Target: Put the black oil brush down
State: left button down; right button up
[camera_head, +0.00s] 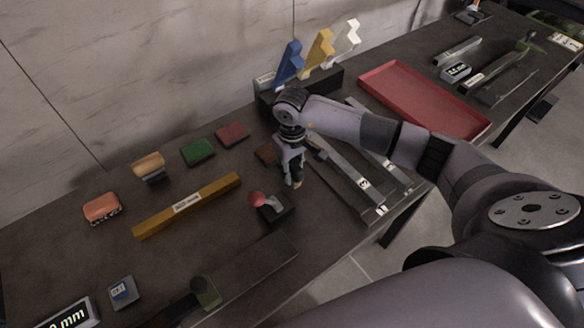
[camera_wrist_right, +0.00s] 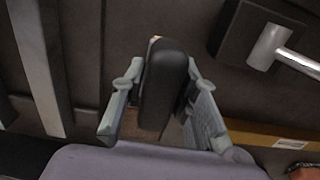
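The black oil brush (camera_wrist_right: 163,85) is a rounded dark shape between the two fingers of my right gripper (camera_wrist_right: 165,72) in the right wrist view. The fingers lie along both its sides and are closed on it. In the head view my right gripper (camera_head: 293,172) points down over the dark table (camera_head: 225,225), at the left end of long metal rails. A small light tip shows at its fingertips. Most of the brush is hidden there by the fingers, and I cannot tell whether it touches the table. My left gripper is not in view.
A brown block (camera_head: 266,154) lies just left. Green (camera_head: 198,151) and red (camera_head: 232,134) pads and a yellow bar (camera_head: 188,203) lie farther left. A red tray (camera_head: 420,98) is at right.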

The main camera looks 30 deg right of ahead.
jog(key=o, duration=0.5)
jog(key=shift+c, duration=0.2)
jog(key=shift+r, duration=0.45)
notch_tip(320, 180, up, 11)
jog(key=b, duration=0.3)
jog(key=shift+f, duration=0.2)
jog(key=shift+r, duration=0.4)
